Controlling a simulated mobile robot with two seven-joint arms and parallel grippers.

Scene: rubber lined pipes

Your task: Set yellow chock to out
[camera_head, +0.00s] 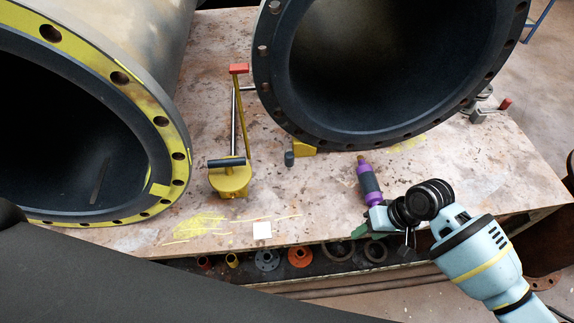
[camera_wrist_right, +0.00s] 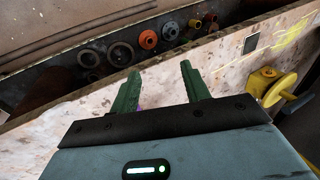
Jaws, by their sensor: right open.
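The yellow chock (camera_head: 303,148) is a small wedge on the table under the lower left rim of the right pipe (camera_head: 275,107). A short dark cylinder (camera_head: 289,159) stands at its left end. My right gripper (camera_head: 362,229) is at the table's front edge, below and right of the chock and apart from it. Its two green fingers stand apart with nothing between them in the wrist view (camera_wrist_right: 160,70). The chock cannot be made out in the wrist view. My left gripper is not in view.
A purple and dark tool (camera_head: 369,183) lies just beyond my right gripper. A yellow device with a tall red-topped lever (camera_head: 230,180) stands left of the chock. The left pipe has a yellow flange (camera_head: 178,178). A shelf below holds several rings, including an orange one (camera_head: 299,257).

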